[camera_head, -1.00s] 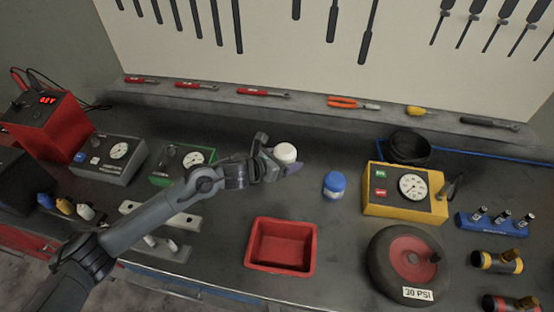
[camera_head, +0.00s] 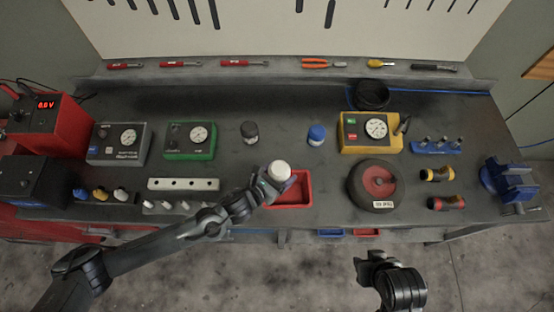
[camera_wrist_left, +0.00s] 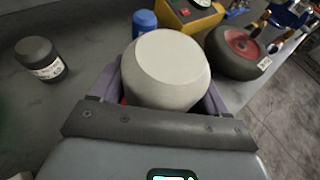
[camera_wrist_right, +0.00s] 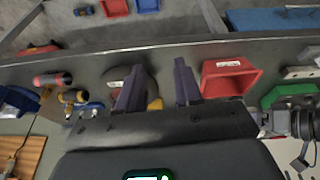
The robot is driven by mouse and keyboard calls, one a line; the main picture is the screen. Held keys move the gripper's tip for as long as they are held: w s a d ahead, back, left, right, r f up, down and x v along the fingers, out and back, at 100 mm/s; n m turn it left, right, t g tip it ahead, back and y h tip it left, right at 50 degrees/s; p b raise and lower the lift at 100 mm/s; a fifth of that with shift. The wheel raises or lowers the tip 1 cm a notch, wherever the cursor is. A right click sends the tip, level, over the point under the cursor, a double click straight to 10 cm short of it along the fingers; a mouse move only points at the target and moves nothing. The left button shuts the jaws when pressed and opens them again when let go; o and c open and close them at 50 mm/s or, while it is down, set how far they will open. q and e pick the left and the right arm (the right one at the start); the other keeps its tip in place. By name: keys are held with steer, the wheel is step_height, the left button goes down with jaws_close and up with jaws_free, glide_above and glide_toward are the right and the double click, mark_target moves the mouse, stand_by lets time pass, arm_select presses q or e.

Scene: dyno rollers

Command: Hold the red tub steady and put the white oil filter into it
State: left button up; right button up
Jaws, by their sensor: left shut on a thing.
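My left gripper (camera_head: 272,184) is shut on the white oil filter (camera_head: 279,170) and holds it upright over the left part of the red tub (camera_head: 297,191). The filter fills the middle of the left wrist view (camera_wrist_left: 167,70), between the purple fingers. It hides nearly all of the tub there. The tub sits at the bench's front edge, and my left gripper covers its left side in the head view. My right gripper (camera_head: 372,265) is in front of the bench, away from the tub. Its fingers (camera_wrist_right: 158,88) are apart and empty; the tub also shows in the right wrist view (camera_wrist_right: 230,78).
A black filter (camera_head: 250,132) and a blue filter (camera_head: 316,134) stand behind the tub. A wheel (camera_head: 375,186) lies right of it. The bench between the tub and the two filters is clear.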

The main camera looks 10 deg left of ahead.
steer(key=s+a+f+n+y, duration=0.1)
steer(key=a+f+n+y, duration=0.15)
steer(key=a, duration=0.95)
steer(key=a+f+n+y, duration=0.2)
steer(key=a+f+y, duration=0.15)
steer(key=a, duration=0.95)
steer(key=s+a+n+g+y, duration=0.2)
steer(key=s+a+n, duration=0.15)
steer(key=a, duration=0.35)
steer(key=n+h, duration=0.8)
steer(key=n, duration=0.2)
glide_toward(300, 206)
steer(key=f, duration=0.5)
steer(key=w+f, duration=0.1)
steer(key=f, duration=0.2)
steer(key=w+f, duration=0.1)
steer(key=f, duration=0.3)
steer(key=shift+w+f, duration=0.1)
steer(key=shift+f, duration=0.2)
